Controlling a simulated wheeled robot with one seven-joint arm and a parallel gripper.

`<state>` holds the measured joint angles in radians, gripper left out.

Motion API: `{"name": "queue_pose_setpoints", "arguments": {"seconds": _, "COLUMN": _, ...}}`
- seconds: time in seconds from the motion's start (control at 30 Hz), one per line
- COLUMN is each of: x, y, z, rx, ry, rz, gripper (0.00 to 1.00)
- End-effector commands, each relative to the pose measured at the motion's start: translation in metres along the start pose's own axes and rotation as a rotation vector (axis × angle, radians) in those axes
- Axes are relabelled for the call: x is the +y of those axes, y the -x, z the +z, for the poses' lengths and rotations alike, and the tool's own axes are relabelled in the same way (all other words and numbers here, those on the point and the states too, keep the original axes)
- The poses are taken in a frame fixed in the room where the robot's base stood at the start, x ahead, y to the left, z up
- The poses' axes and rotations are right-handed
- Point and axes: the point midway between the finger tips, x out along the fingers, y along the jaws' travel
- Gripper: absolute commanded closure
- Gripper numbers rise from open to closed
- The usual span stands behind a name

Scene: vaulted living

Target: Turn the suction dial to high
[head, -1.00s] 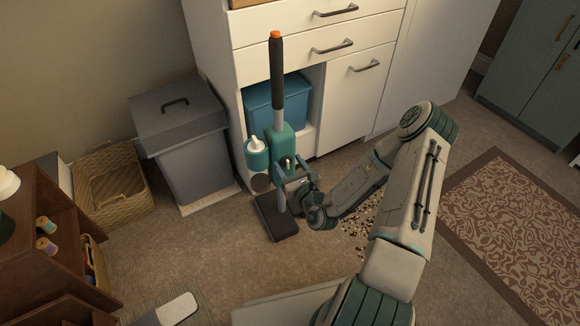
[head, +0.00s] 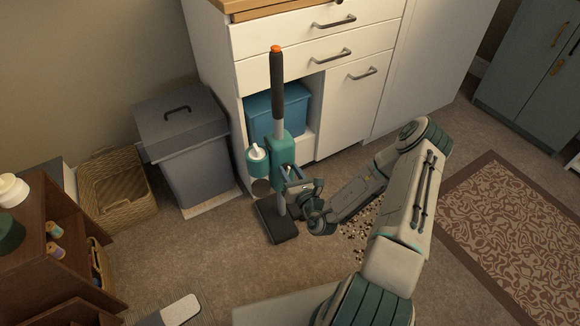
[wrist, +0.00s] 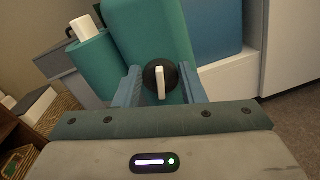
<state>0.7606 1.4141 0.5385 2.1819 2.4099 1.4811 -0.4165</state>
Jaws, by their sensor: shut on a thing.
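The teal upright vacuum (head: 281,152) has a black handle with an orange tip and stands on its dark floor head, in front of the white cabinet. In the wrist view its teal body (wrist: 150,30) carries a round black dial (wrist: 150,76) with a white pointer bar (wrist: 161,82), which stands nearly upright in that picture. My gripper (wrist: 161,82) has its blue fingers on either side of the dial, shut on it. In the head view my gripper (head: 290,179) is at the vacuum's front; the dial is too small to make out there. No dial markings are readable.
A grey lidded bin (head: 190,150) and a wicker basket (head: 112,195) stand left of the vacuum. A blue box (head: 277,107) sits in the cabinet's open bay. Dark crumbs (head: 362,232) lie on the carpet beside my arm. A brown shelf (head: 60,275) stands at the left.

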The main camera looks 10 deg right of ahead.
Motion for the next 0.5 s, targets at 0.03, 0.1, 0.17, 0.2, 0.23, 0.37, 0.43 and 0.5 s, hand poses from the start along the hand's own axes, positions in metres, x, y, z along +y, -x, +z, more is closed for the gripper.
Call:
{"name": "queue_pose_setpoints", "arguments": {"seconds": 0.03, "x": 0.0002, "y": 0.0008, "z": 0.0055, "rx": 0.004, "ry": -0.043, "rz": -0.005, "gripper": 0.86}}
{"name": "queue_pose_setpoints", "arguments": {"seconds": 0.1, "x": -0.0001, "y": 0.0010, "z": 0.0052, "rx": 0.005, "ry": -0.110, "rz": -0.004, "gripper": 0.86}}
{"name": "queue_pose_setpoints", "arguments": {"seconds": 0.17, "x": -0.0010, "y": 0.0011, "z": 0.0047, "rx": 0.004, "ry": -0.167, "rz": -0.005, "gripper": 0.86}}
{"name": "queue_pose_setpoints", "arguments": {"seconds": 0.2, "x": -0.0015, "y": 0.0011, "z": 0.0046, "rx": 0.003, "ry": -0.205, "rz": -0.005, "gripper": 0.86}}
{"name": "queue_pose_setpoints", "arguments": {"seconds": 0.23, "x": -0.0021, "y": 0.0011, "z": 0.0042, "rx": 0.003, "ry": -0.234, "rz": -0.005, "gripper": 0.86}}
{"name": "queue_pose_setpoints", "arguments": {"seconds": 0.37, "x": -0.0035, "y": 0.0009, "z": 0.0030, "rx": 0.003, "ry": -0.357, "rz": -0.005, "gripper": 0.86}}
{"name": "queue_pose_setpoints", "arguments": {"seconds": 0.43, "x": -0.0043, "y": 0.0010, "z": 0.0023, "rx": 0.002, "ry": -0.421, "rz": -0.005, "gripper": 0.86}}
{"name": "queue_pose_setpoints", "arguments": {"seconds": 0.5, "x": -0.0047, "y": 0.0008, "z": 0.0013, "rx": 0.002, "ry": -0.482, "rz": -0.005, "gripper": 0.86}}
